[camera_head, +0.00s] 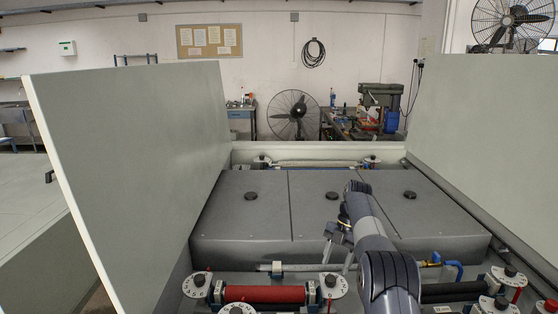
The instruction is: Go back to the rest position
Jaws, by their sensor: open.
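My gripper (339,252) is at the far end of my dark arm, just right of the middle of the picture. It hangs down in front of the dark grey cover (240,222) of the plate processor. Its two light fingers are spread apart, with nothing seen between them. My own arm hides part of the gripper's right side. I cannot tell whether the fingers touch anything.
Light upright panels stand at the left (130,160) and right (490,150). A red roller (265,294) between white dial discs lies in front of the cover. A blue hose fitting (452,268) sits to the right. Free room is above the cover.

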